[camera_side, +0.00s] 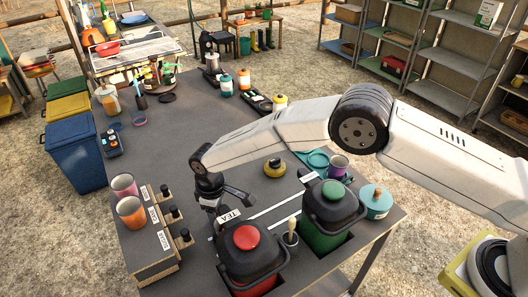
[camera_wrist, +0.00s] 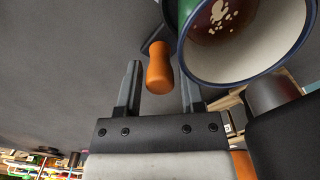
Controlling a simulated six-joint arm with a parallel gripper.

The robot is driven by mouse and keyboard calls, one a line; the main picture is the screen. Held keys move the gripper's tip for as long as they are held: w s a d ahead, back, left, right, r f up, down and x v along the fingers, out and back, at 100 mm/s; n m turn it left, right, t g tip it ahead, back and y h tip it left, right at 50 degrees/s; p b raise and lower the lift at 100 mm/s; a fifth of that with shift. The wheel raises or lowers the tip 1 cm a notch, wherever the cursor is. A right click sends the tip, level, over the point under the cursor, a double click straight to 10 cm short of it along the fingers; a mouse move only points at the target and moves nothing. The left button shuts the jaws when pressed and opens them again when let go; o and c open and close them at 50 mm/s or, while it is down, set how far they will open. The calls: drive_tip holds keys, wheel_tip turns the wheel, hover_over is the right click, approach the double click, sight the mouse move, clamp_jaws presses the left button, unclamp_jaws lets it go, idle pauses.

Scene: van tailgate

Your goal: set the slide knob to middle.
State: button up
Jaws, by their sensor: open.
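My gripper (camera_side: 232,200) is low over the dark table, left of the pale strips (camera_side: 272,207), which look like a slide track. In the wrist view its two fingers (camera_wrist: 160,90) are apart. A rounded orange grip on a dark stem (camera_wrist: 158,70) appears between or beyond them. It could be the slide knob, but I cannot tell for certain, nor whether the fingers touch it. In the side view I cannot pick out the slide knob. A yellow round object with a dark top (camera_side: 274,169) sits beyond the strips.
A red-lidded black container (camera_side: 248,258) and a green-lidded one (camera_side: 330,215) stand close to the strips. A wooden box (camera_side: 150,250) with dark knobs and mugs is at left. A blue-rimmed vessel (camera_wrist: 245,55) is close in the wrist view. The table's middle is clear.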

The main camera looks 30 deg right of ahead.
drive_tip(key=shift+f, duration=0.65)
clamp_jaws()
idle(1.1)
